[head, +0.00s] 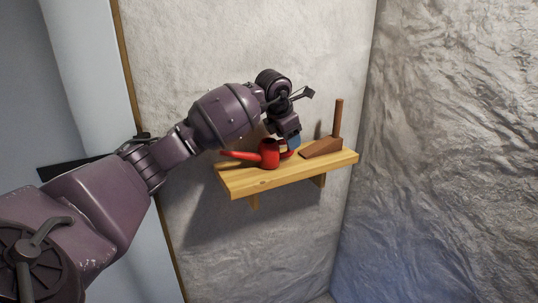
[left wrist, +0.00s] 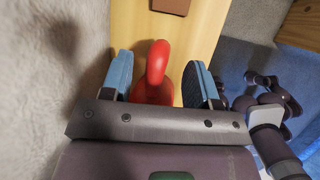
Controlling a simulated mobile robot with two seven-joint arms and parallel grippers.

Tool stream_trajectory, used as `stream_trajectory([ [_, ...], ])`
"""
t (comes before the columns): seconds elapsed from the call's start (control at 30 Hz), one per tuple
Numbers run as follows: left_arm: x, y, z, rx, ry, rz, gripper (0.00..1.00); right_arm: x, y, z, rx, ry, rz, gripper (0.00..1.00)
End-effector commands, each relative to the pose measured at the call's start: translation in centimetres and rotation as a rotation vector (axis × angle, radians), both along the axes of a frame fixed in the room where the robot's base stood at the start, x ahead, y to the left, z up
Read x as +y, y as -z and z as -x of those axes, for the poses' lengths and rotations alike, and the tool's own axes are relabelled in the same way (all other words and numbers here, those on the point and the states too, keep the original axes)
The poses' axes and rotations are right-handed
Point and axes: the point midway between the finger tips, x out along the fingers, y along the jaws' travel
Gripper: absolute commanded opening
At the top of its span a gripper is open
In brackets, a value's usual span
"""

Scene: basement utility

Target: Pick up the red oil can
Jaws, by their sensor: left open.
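The red oil can (head: 269,154) stands on a wooden wall shelf, its spout pointing left and its handle on the right. In the left wrist view the oil can's curved red handle (left wrist: 158,62) rises between two blue finger pads. My left gripper (head: 290,142) is open over the handle side of the can, one finger on each side of the handle, with gaps showing. The lower part of the can is hidden behind the gripper body in the wrist view. My right gripper is not identifiable in either view.
The wooden shelf (head: 245,185) is fixed to a rough pale wall. A brown wooden tool with an upright handle (head: 338,118) stands to the right of the can; its brown block (left wrist: 171,5) shows at the wrist view's top edge. A crumpled grey wall (head: 450,150) rises at the right.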

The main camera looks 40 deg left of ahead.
Motion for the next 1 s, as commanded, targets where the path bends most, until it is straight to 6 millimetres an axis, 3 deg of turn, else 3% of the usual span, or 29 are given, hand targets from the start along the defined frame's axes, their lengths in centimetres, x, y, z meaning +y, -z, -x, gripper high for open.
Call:
stream_trajectory([
  [0.03,-0.1,1.1,-0.4,0.004,0.000,0.003,0.55,0.0,0.3,0.1,0.005,0.000,0.000,0.00],
  [0.13,0.0,2.0,-0.8,0.003,0.000,0.001,0.55,0.0,0.3,0.0,0.004,-0.001,0.000,0.00],
  [0.4,0.1,2.0,-0.9,0.000,0.000,0.000,0.53,0.1,-0.3,-0.4,-0.011,-0.005,0.001,0.00],
  [0.73,0.0,2.0,-0.9,0.000,0.000,0.000,0.03,0.0,0.0,-0.3,-0.005,-0.006,0.003,0.00],
  [1.0,0.1,2.1,-0.9,0.001,0.001,-0.001,0.00,0.0,0.3,-0.2,0.002,-0.006,0.003,0.00],
])
